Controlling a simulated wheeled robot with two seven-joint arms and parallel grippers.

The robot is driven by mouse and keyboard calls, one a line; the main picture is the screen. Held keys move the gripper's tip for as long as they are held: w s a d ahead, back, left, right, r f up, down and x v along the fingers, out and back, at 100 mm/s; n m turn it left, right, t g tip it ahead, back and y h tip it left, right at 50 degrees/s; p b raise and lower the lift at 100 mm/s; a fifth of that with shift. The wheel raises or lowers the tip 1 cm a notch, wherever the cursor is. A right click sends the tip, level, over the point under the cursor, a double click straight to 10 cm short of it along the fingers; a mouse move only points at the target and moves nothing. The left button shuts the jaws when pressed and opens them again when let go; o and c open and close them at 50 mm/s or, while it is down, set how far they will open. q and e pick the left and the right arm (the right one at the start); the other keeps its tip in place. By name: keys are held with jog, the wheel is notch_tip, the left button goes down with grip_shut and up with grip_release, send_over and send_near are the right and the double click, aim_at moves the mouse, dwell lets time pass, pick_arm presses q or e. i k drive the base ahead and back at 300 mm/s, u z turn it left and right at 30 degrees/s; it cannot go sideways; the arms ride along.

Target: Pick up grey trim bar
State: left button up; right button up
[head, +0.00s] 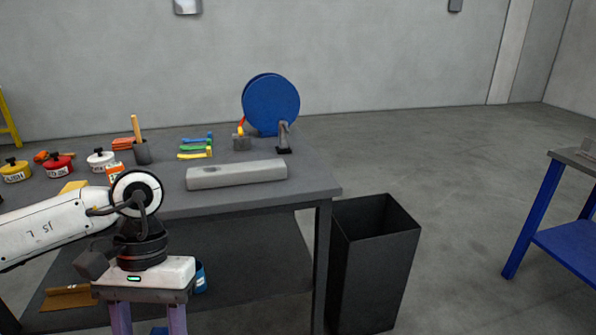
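The grey trim bar (237,174) lies flat along the front edge of the dark grey table (318,180), right of its middle. It is a long light-grey block with a dark mark near its left end. My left gripper (148,322) is in front of the table and lower than its top, left of the bar and apart from it. It points down with its two purple fingers spread, and their tips are cut off by the picture's bottom edge. My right gripper is not in view.
Behind the bar are coloured clamps (195,148), a blue disc (270,104) and a dark stand (283,140). Labelled pots (58,166) stand at the left. A black open bin (375,265) is right of the table. A blue-legged table (560,240) stands far right, with free floor between.

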aim_at(221, 175)
jog(key=z, duration=0.05)
jog(key=i, duration=1)
jog(key=u, duration=0.5)
jog(key=k, duration=0.5)
